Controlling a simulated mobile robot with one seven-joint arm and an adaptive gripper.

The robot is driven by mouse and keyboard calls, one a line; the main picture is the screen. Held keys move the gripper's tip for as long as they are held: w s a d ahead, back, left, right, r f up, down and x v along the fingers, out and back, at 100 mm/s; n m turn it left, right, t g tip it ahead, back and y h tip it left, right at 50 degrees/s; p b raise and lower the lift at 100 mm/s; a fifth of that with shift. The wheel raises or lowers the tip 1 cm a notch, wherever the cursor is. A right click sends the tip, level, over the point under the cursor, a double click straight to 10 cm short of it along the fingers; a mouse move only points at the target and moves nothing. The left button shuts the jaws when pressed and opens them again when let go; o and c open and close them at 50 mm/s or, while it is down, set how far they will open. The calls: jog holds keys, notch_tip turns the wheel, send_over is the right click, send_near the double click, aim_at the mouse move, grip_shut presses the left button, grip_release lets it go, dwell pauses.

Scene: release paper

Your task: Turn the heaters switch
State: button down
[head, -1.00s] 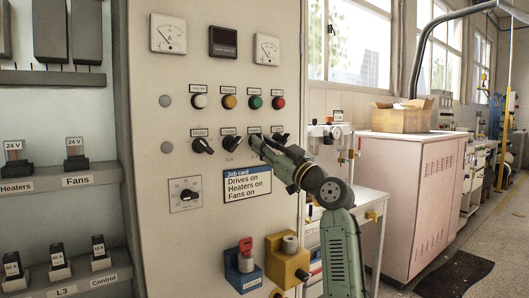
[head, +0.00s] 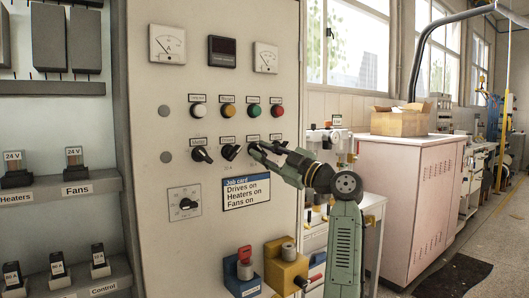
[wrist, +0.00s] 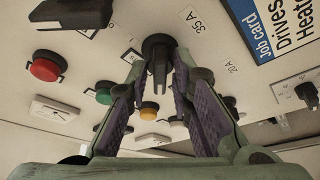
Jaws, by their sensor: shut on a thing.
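A row of black rotary switches sits on the beige panel (head: 200,100) under coloured lamps. The third switch from the left in the head view shows in the wrist view (wrist: 158,48) with my gripper (wrist: 158,66) around it. My gripper's two purple-padded fingers are shut on this switch. In the head view my gripper (head: 256,150) hides most of it. The second switch (head: 230,152) is tilted, and the first switch (head: 202,154) stands to its left. The small labels above the switches are too small to read. The job card (head: 246,190) reads "Drives on, Heaters on, Fans on".
White, amber, green and red lamps sit above the switches; the red lamp (wrist: 43,66) and green lamp (wrist: 104,92) are near my gripper in the wrist view. A small dial plate (head: 184,202) is below.

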dwell(0.3)
jog(key=c, duration=1.7)
grip_release()
jog(key=v, duration=1.2)
jog(key=shift+f, duration=0.1)
